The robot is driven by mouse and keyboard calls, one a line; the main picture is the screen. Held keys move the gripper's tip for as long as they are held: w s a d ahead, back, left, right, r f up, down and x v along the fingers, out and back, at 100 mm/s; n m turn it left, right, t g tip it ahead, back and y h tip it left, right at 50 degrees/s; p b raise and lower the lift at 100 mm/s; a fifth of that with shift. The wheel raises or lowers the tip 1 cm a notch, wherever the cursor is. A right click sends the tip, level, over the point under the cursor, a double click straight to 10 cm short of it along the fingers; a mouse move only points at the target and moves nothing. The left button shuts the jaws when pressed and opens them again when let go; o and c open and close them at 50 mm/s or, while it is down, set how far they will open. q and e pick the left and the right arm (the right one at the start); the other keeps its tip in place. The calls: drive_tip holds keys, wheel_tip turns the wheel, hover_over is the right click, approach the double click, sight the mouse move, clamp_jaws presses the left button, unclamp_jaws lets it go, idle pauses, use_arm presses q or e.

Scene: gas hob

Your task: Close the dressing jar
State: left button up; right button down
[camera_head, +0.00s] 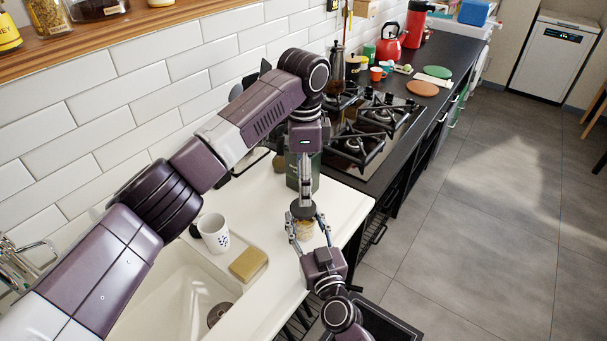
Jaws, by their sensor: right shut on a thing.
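The dressing jar (305,231) is a small jar with pale yellowish contents, above the front of the white counter by the sink. My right gripper (307,228) reaches up from the bottom and is shut on the jar, one finger on each side. A dark round lid (302,209) is at the jar's top; I cannot tell whether it is seated or just above the rim. My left gripper (304,194) points straight down at the lid from above. Its fingers show edge-on, so their opening is hidden.
A white mug (214,233) and a yellow sponge (248,264) sit by the sink (165,307). A dark green container (314,172) stands behind my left gripper. The gas hob (367,132) is beyond, with a moka pot (338,67) and red kettle (388,46). The floor at right is clear.

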sight(303, 221)
use_arm(q)
drive_tip(key=n, duration=0.6)
drive_tip(key=shift+r, duration=0.2)
drive_tip(key=n, duration=0.5)
drive_tip(key=shift+r+n, duration=0.2)
drive_tip(key=shift+n, duration=0.2)
drive_tip(key=n, duration=0.5)
drive_tip(key=shift+r+n, duration=0.15)
drive_tip(key=shift+n, duration=0.15)
drive_tip(key=n, duration=0.6)
drive_tip(key=shift+r, duration=0.25)
drive_tip(key=shift+f, duration=4.05)
